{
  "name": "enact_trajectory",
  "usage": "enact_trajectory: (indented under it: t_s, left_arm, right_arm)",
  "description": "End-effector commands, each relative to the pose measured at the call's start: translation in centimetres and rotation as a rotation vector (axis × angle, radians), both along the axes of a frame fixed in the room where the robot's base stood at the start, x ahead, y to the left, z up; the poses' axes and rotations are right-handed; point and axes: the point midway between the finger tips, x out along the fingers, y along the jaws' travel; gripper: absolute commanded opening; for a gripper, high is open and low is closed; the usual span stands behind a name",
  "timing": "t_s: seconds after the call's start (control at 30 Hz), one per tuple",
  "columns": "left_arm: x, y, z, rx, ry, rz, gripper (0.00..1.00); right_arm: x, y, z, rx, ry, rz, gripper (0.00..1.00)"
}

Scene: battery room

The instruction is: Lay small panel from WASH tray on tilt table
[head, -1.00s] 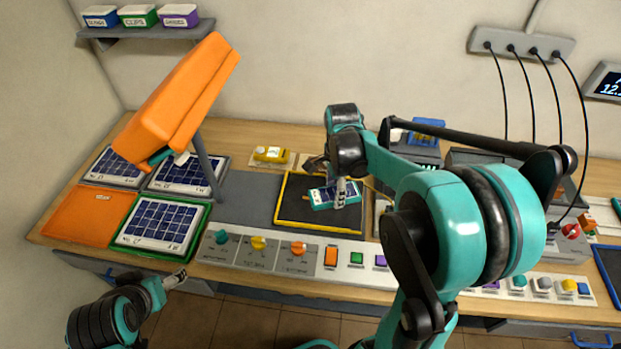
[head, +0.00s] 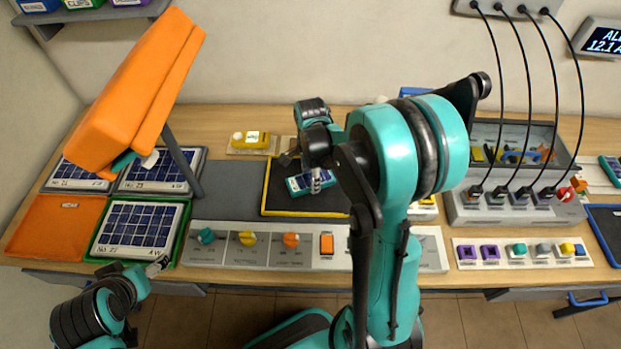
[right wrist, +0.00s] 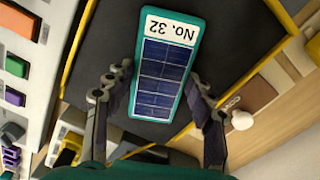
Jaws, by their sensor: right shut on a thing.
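The small panel (head: 298,184), teal-framed with blue cells, is over the dark yellow-edged surface (head: 278,207). In the right wrist view the panel (right wrist: 163,70) carries a white "No. 32" label at its far end. My right gripper (head: 303,172) is shut on it; its fingers (right wrist: 155,98) lie along both long sides of the near end. I cannot tell if the panel touches the surface below. My left gripper (head: 158,266) is low at the left, by the green-edged tray, and its opening is unclear. I cannot read a WASH label or identify the tilt table for certain.
An orange lamp-like head (head: 135,95) overhangs the left. Large panels lie there, one in a green-edged tray (head: 178,245), beside an orange square (head: 52,228). A knob console (head: 270,257) lines the front. A cabled grey box (head: 520,207) and a blue-edged tray (head: 604,235) are right.

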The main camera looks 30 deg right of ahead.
Motion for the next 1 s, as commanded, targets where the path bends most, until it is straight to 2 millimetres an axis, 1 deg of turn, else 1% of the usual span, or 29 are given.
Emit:
enact_trajectory:
  t_s: [0.03,0.23,0.37,0.4,0.43,0.47,0.73,0.83,0.93,1.0]
  left_arm:
    - [0.0,0.0,-0.1,0.0,0.0,0.0,0.74]
    - [0.0,0.0,0.0,0.0,0.0,0.0,0.74]
    - [0.0,0.0,-0.4,0.0,0.0,0.0,0.74]
    - [0.0,0.0,-0.4,0.0,0.0,0.0,0.74]
    - [0.0,0.0,-0.3,0.0,0.0,0.0,0.74]
    - [0.0,0.0,-0.3,0.0,0.0,0.0,0.74]
    - [0.0,0.0,-0.3,0.0,0.0,0.0,0.74]
    - [0.0,0.0,0.0,0.0,0.0,0.0,0.74]
    - [0.0,0.0,0.5,0.0,0.0,0.0,0.74]
    - [0.0,0.0,1.0,0.0,0.0,0.0,0.74]
  right_arm:
    - [0.0,0.0,-0.3,0.0,0.0,0.0,0.2]
    - [0.0,0.0,-0.1,0.0,0.0,0.0,0.2]
    - [0.0,0.0,-0.6,0.0,0.0,0.0,0.2]
    - [0.0,0.0,-0.5,0.0,0.0,0.0,0.62]
    - [0.0,0.0,-0.5,0.0,0.0,0.0,0.7]
    - [0.0,0.0,-0.5,0.0,0.0,0.0,0.75]
    - [0.0,0.0,-0.4,0.0,0.0,0.0,0.75]
    - [0.0,0.0,-0.1,0.0,0.0,0.0,0.75]
    - [0.0,0.0,1.1,0.0,0.0,0.0,0.75]
    - [0.0,0.0,2.5,0.0,0.0,0.0,0.75]
